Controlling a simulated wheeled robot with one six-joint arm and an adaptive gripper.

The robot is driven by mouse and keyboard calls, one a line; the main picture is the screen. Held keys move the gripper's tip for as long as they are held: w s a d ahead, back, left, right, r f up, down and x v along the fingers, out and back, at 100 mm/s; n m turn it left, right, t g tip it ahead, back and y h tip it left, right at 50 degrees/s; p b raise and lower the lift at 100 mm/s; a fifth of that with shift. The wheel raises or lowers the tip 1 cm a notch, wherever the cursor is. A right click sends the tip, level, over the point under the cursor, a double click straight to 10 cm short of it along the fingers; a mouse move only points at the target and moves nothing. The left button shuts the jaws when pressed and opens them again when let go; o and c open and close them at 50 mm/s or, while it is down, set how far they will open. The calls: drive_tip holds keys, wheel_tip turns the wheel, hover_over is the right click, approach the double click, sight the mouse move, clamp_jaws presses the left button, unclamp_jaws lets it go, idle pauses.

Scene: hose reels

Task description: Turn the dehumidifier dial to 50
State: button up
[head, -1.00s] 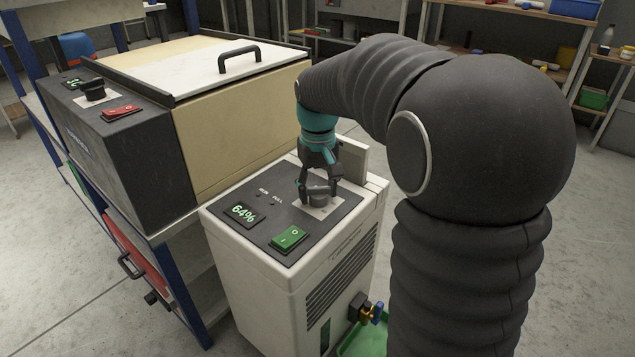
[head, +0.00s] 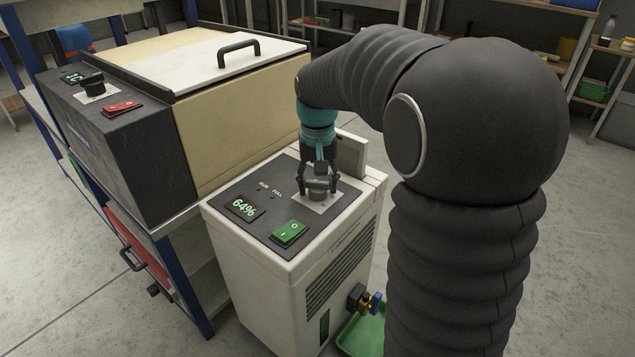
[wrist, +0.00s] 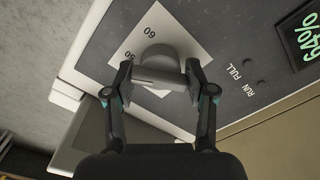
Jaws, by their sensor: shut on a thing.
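The dehumidifier (head: 285,278) is a white cabinet with a dark top panel. Its display (head: 243,208) reads 64%, and the green switch (head: 290,233) sits beside it. The grey dial (wrist: 160,62) stands on a pale scale plate (wrist: 152,22). In the wrist view the scale shows 60 and, partly covered, 50; the rest is hidden by the dial and fingers. My gripper (wrist: 158,78) is shut on the dial's raised grip, with one finger on each side. In the head view my gripper (head: 318,183) is over the dial (head: 318,196), which is partly hidden.
A beige machine (head: 235,130) with a lid handle and a red switch stands close on the left, on a blue-framed rack. A valve with a blue handle (head: 374,303) and a green tray (head: 362,335) are at the dehumidifier's lower right.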

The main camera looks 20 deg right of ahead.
sight(317, 181)
drive_tip(key=o, duration=0.9)
drive_tip(key=shift+a, duration=0.1)
wheel_tip(317, 181, up, 12)
